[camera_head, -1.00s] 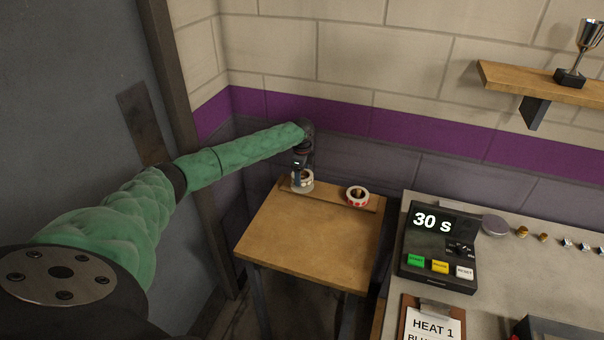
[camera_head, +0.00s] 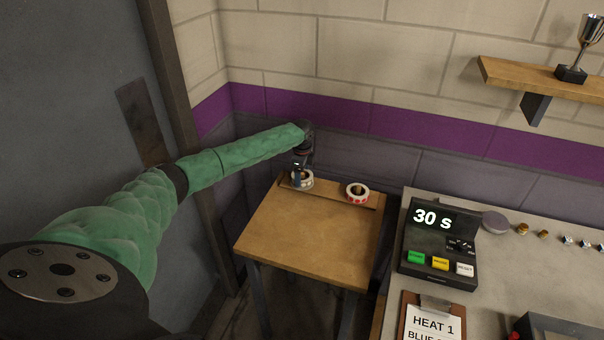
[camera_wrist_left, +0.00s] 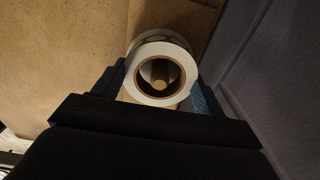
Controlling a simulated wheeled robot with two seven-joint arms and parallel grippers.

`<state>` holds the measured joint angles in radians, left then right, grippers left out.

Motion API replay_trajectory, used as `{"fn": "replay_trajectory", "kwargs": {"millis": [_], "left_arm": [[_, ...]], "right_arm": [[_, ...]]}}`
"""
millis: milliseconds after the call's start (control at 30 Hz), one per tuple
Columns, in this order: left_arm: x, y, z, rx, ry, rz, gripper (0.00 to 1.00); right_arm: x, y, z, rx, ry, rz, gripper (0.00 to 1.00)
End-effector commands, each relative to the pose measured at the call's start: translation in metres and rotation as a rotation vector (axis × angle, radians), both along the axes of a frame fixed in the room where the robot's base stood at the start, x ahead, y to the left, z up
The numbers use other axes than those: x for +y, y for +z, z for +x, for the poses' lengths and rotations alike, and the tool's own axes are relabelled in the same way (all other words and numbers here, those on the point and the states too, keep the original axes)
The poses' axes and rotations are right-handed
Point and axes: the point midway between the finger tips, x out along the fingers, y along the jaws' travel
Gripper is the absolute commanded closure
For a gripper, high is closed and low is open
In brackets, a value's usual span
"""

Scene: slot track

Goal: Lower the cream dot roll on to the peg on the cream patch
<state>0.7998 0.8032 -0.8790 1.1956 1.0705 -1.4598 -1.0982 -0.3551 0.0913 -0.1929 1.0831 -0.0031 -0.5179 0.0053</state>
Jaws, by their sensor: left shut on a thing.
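The cream dot roll (camera_head: 302,181) is a white ring at the back left of the small wooden table. My left gripper (camera_head: 302,175) is shut on it from above. In the wrist view the roll (camera_wrist_left: 159,38) sits between the two fingertips of the left gripper (camera_wrist_left: 158,85). A wooden peg (camera_wrist_left: 160,76) shows inside its hole, so the roll is around or directly over the peg; how far down it sits I cannot tell. The cream patch is hidden under the roll and gripper. My right gripper is not in view.
A red-dotted white roll (camera_head: 358,193) sits around a peg to the right on the same wooden strip. The front of the wooden table (camera_head: 310,235) is clear. A grey bench with a timer (camera_head: 440,245) stands right. The wall is close behind.

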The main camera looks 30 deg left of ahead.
Motion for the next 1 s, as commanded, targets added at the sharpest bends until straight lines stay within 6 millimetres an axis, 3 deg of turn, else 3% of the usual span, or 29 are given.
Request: {"fn": "replay_trajectory", "kwargs": {"millis": [967,1000], "left_arm": [[0.0004,-0.0093,-0.0003,0.0,0.0,0.0,0.52],[0.0003,-0.0093,-0.0003,0.0,0.0,0.0,0.27]], "right_arm": [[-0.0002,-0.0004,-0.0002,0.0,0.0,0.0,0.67],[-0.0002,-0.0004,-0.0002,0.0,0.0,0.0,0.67]]}}
